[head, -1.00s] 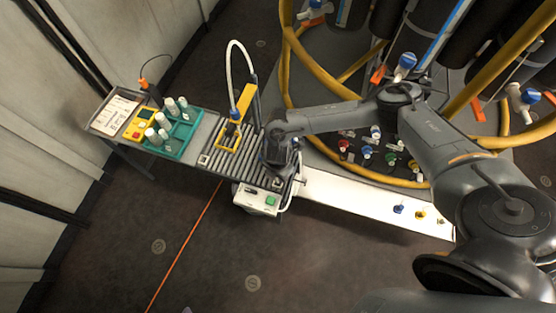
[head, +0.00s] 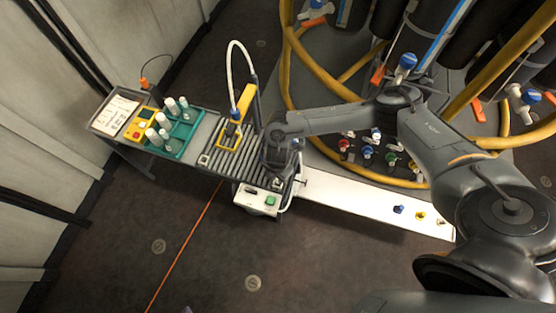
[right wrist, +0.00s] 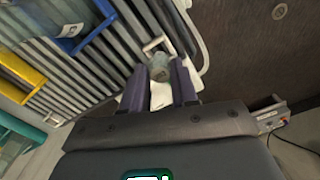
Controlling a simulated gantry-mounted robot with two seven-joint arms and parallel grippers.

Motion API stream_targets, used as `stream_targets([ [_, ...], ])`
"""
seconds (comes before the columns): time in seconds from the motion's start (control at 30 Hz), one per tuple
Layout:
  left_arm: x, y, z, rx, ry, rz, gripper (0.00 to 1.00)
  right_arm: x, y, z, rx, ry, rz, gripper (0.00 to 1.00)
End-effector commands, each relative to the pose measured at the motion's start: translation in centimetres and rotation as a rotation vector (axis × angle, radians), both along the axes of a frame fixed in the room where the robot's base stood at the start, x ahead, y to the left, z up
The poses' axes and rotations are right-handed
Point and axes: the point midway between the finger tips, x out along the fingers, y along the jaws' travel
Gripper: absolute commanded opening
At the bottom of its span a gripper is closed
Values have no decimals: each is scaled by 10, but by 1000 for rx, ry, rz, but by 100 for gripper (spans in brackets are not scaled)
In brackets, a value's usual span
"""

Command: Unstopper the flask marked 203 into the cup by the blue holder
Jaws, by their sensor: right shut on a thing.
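In the head view my right gripper (head: 278,168) points down over the near right end of the grey slatted rack. In the right wrist view its two purple fingers (right wrist: 168,80) are shut on a small rounded grey-green thing (right wrist: 160,68), with something white behind it. I cannot tell whether this is the stopper or the flask top. A blue holder (right wrist: 72,42) lies ahead and left of the fingers, apart from them; in the head view my arm hides it. No 203 mark is readable, and I cannot make out the cup. My left gripper is not in view.
A yellow holder (head: 222,147) stands on the slatted rack (head: 206,172). A teal tray (head: 179,153) with several pale capped containers stands left of it. A white board (head: 360,207) with small coloured knobs extends right. Yellow hoses (head: 290,75) lie behind.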

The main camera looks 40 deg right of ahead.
Motion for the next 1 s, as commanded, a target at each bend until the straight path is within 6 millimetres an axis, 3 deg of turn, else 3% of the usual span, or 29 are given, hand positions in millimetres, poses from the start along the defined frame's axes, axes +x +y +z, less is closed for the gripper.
stream_targets([
  [0.5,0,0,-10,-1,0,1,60,-1,0,-18,0,1,0,11],
  [1.0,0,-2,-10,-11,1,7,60,-1,0,-20,0,0,0,11],
])
